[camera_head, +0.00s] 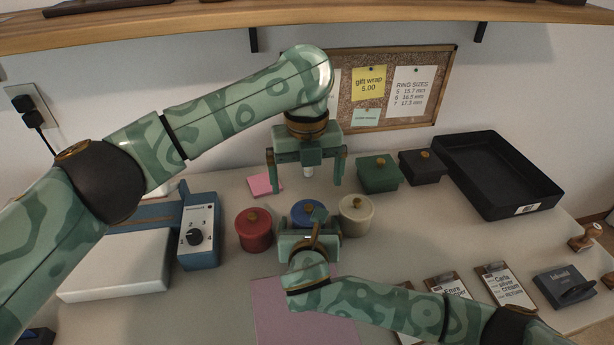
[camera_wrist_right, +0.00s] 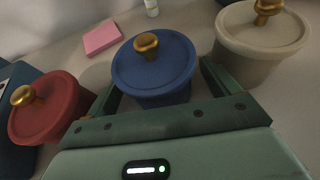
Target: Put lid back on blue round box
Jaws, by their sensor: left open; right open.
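The blue round box (camera_wrist_right: 155,92) stands on the table, with its blue lid (camera_wrist_right: 150,68) and gold knob on top. The lid looks seated, but its far rim is hard to judge. In the head view the blue lid (camera_head: 304,207) is partly covered by my right gripper (camera_head: 308,236). My right gripper is open, with one finger on each side of the blue box in the wrist view; I cannot tell whether they touch it. My left gripper (camera_head: 306,182) is open, pointing down above and behind the blue box, holding nothing.
A red round box (camera_head: 254,232) stands left and a cream one (camera_head: 356,216) close right of the blue box. A small white bottle (camera_head: 309,172) shows between my left fingers. Behind are a pink pad (camera_head: 265,185), green (camera_head: 378,175) and dark (camera_head: 420,167) boxes, and a black tray (camera_head: 490,185).

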